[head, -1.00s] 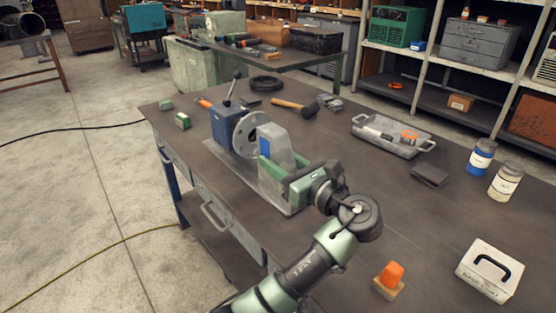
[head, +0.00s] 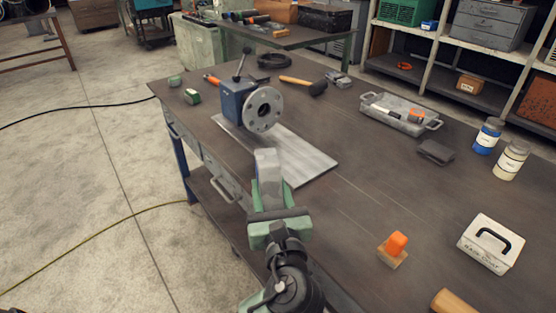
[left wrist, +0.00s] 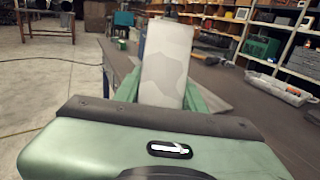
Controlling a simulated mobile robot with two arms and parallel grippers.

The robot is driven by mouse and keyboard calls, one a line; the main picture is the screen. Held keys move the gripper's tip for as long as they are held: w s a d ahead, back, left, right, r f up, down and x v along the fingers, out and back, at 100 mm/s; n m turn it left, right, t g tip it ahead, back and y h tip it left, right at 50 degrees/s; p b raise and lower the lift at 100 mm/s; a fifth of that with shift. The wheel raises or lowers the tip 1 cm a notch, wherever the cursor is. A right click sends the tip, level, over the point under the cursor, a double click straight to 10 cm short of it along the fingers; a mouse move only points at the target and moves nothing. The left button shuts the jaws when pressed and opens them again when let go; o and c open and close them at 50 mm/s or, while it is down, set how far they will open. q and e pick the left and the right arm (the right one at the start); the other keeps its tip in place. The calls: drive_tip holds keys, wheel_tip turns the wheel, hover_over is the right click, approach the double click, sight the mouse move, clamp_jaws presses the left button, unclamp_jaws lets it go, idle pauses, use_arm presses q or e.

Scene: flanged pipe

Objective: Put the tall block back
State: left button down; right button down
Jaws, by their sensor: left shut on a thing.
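The tall block (head: 267,162) is a grey patchy block with a bluish side. My left gripper (head: 269,192) is shut on it and holds it upright near the table's front edge, in front of the grey metal plate (head: 305,160). In the left wrist view the block (left wrist: 166,62) stands between the green fingers. A round flange (head: 263,110) with bolt holes faces it from a blue housing (head: 233,103) at the plate's far end, with a clear gap between. I cannot tell how high the block is above the table. My right gripper is not in view.
A small green block (head: 192,97) and a hammer (head: 304,86) lie at the back. A grey tray (head: 400,115), jars (head: 488,136), an orange-topped piece (head: 396,246) and a white box (head: 490,244) stand to the right. The middle of the table is mostly clear.

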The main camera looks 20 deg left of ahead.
use_arm(q)
drive_tip(key=s+f+m+t+h, duration=0.1)
drive_tip(key=s+f+m+h, duration=0.2)
drive_tip(key=s+h, duration=0.2)
drive_tip(key=s+d+f+m+t+h, duration=0.1)
drive_tip(key=s+f+m+t+h, duration=0.1)
drive_tip(key=s, duration=0.5)
drive_tip(key=shift+d+f+m+h, duration=0.3)
drive_tip(key=shift+f+m+h, duration=0.4)
drive_tip(key=shift+h, duration=0.7)
drive_tip(key=shift+s+a+f, duration=0.1)
drive_tip(key=shift+a, duration=0.05)
